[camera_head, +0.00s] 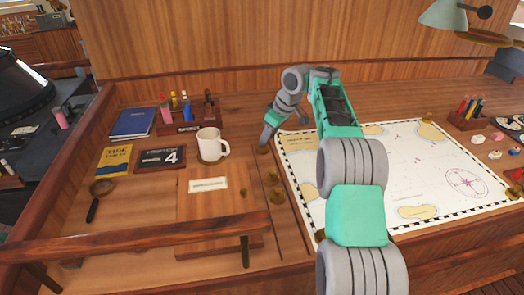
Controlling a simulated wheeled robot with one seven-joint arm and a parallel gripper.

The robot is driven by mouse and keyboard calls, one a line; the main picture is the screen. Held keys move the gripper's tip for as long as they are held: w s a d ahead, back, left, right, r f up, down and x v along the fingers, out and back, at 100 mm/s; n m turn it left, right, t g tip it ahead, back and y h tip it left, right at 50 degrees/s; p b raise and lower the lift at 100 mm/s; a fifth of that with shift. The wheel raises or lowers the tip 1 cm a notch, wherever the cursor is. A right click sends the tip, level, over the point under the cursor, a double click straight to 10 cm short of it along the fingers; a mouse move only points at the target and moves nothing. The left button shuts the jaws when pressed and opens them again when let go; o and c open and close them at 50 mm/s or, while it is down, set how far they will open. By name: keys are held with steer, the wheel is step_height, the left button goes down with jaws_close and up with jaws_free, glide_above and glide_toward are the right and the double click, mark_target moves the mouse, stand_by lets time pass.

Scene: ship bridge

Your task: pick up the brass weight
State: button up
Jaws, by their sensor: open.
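My gripper (266,138) is at the end of my arm, pointing down over the wooden desk just left of the chart's upper left corner. It is open; its fingers are small and partly merged in this view. A small brass weight (263,150) sits right at or just below the fingertips; I cannot tell whether they touch it. Two more small brass pieces, one upper (272,175) and one lower (278,195), lie on the desk left of the chart. Similar brass weights sit on the chart at its upper right (427,117), right (514,192) and lower left (320,236) corners.
The chart (300,160) lies partly behind my arm. A magnifier (102,188) lies farther left. A wooden rail (140,240) runs along the front.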

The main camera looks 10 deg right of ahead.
steer(key=x, duration=0.3)
steer(key=shift+w+a+f, duration=0.1)
steer(key=shift+a+f, duration=0.05)
steer(key=shift+f, duration=0.05)
jaws_close()
